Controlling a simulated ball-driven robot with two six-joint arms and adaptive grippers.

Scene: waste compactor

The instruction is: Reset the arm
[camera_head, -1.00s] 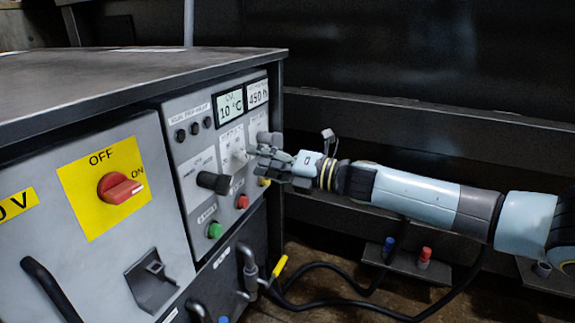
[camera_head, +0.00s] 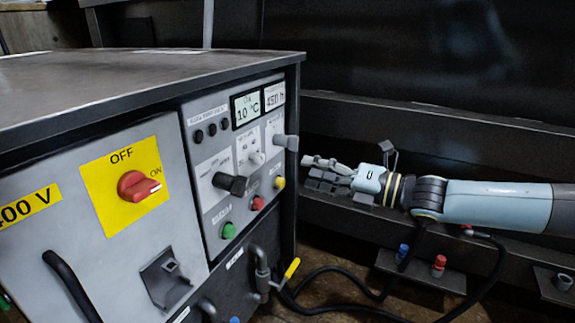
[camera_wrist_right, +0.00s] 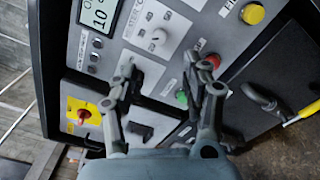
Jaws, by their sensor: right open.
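My right gripper (camera_head: 322,172) is to the right of the control panel (camera_head: 208,112), in front of the dark wall ledge. It is apart from the panel and holds nothing. In the right wrist view my right gripper (camera_wrist_right: 168,88) shows its two fingers spread, with the panel's knobs and buttons beyond them. My left gripper is not in view.
The grey cabinet carries a red rotary switch (camera_head: 138,186), a black knob (camera_head: 229,183), a green button (camera_head: 229,230), a red button (camera_head: 258,203) and a yellow button (camera_head: 280,182).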

